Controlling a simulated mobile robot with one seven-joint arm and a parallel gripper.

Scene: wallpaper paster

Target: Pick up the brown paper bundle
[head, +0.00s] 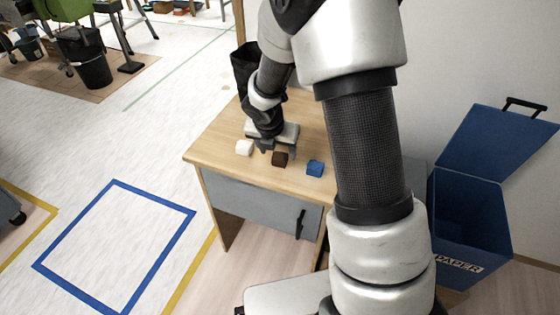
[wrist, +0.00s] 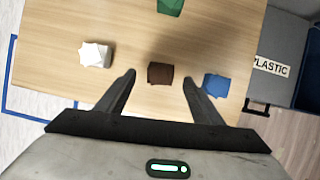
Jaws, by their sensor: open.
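The brown paper bundle (head: 280,159) is a small dark brown lump on the wooden table, between a white bundle and a blue bundle. In the wrist view the brown bundle (wrist: 160,73) lies a little beyond and between my fingertips. My gripper (head: 278,150) is open above the table, close to the brown bundle. In the wrist view my gripper (wrist: 158,76) has its two fingers spread, one on each side of the brown bundle, with nothing held. I cannot tell the exact height of the fingertips over the table.
A white bundle (wrist: 95,54) lies left and a blue bundle (wrist: 215,84) lies close to the right finger. A green bundle (wrist: 170,6) lies farther off. The wooden table (head: 222,140) has bare room between them. A blue paper bin (head: 470,215) stands right.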

